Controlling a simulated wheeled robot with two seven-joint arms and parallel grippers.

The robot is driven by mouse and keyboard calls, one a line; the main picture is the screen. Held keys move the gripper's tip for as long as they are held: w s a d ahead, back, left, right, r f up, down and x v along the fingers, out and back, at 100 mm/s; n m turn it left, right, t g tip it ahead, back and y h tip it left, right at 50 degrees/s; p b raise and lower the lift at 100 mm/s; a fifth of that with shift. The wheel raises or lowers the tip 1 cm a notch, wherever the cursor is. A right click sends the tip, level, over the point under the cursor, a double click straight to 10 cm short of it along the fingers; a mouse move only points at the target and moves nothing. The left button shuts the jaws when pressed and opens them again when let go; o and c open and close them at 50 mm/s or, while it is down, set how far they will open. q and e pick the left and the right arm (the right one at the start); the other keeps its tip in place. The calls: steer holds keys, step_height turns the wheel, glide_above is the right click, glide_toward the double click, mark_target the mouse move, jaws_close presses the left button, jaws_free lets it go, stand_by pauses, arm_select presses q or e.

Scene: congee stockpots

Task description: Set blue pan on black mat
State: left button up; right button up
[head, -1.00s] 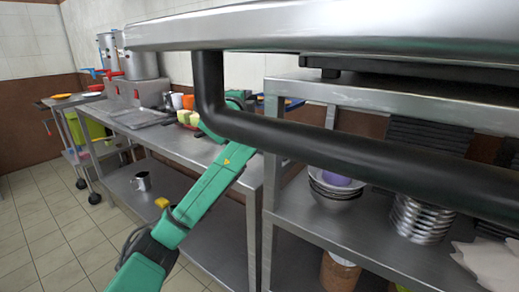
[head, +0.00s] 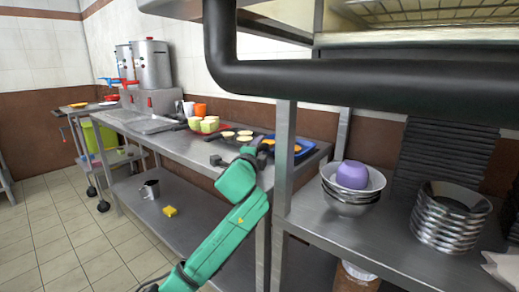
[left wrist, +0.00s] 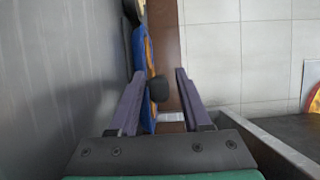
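The blue pan (head: 297,148), with orange and yellow contents, sits at the right end of the steel counter in the head view. In the left wrist view the blue pan (left wrist: 138,52) stands edge-on, with its black handle (left wrist: 158,89) pointing towards me. My left gripper (left wrist: 159,74) is open, with one finger on each side of the handle's end; I cannot tell whether they touch it. In the head view my left gripper (head: 262,152) is at the pan's left side, partly hidden by its own wrist. I cannot make out a black mat for certain. My right gripper is not in view.
A dark pan (head: 222,138) with pale round pieces lies left of the blue pan. A thick dark bar (head: 380,88) crosses the upper right.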

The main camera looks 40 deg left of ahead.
arm_select(q)
steer(key=shift+r, duration=0.15)
steer(key=shift+s+d, duration=0.15)
steer(key=shift+s, duration=0.1)
steer(key=v, duration=1.1)
steer(key=shift+s+d+r, duration=0.1)
steer(key=shift+s+d, duration=0.05)
steer(key=shift+s, duration=0.1)
